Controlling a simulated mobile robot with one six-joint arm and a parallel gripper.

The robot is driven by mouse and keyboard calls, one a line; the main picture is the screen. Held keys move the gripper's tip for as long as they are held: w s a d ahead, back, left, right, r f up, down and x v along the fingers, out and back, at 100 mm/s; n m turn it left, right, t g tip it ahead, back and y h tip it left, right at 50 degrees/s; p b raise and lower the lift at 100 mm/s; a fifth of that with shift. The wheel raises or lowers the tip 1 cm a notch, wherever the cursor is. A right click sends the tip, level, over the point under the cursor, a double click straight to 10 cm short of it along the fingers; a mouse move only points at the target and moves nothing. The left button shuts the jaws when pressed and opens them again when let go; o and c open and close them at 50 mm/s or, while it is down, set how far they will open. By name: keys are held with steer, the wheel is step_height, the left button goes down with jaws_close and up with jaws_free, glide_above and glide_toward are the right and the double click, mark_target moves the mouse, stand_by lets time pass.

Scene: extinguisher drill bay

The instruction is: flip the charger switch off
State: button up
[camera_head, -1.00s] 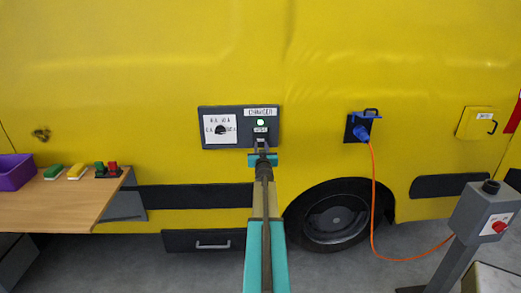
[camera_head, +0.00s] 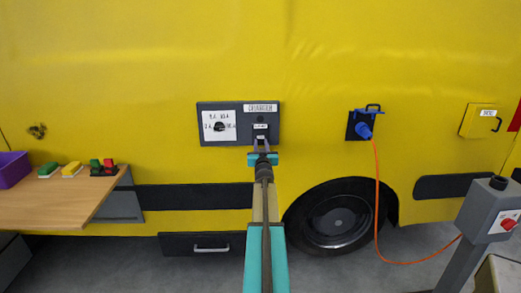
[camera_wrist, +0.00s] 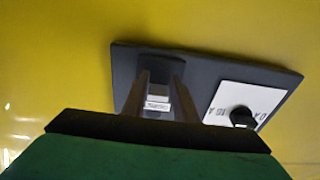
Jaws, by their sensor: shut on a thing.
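The charger panel (camera_head: 240,107) is a dark plate on the yellow vehicle side, with a white label at its upper right. The charger switch (camera_wrist: 157,101) is on the panel's right part in the head view, and shows pale between my fingers in the wrist view. My gripper (camera_head: 262,143) is at the switch, its two fingers shut on it from both sides; it also shows in the wrist view (camera_wrist: 160,98). The fingers hide part of the switch. No green lamp glow shows above the switch now.
A black knob (camera_head: 220,127) on a white dial plate is left of the switch. A blue plug (camera_head: 363,131) with an orange cable (camera_head: 377,200) is to the right. A grey post box (camera_head: 492,208) with a red knob is at right. A wooden table (camera_head: 55,205) is at left.

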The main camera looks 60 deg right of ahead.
steer(key=shift+s+d, duration=0.1)
steer(key=shift+s, duration=0.05)
steer(key=o, duration=1.1)
steer(key=shift+c, duration=0.2)
steer(key=shift+s+a+f, duration=0.1)
steer(key=shift+s+a, duration=0.1)
steer(key=shift+a, duration=0.25)
steer(key=b+v, duration=0.2)
steer(key=v, duration=1)
steer(key=shift+s+a, duration=0.25)
steer(key=shift+a, duration=0.05)
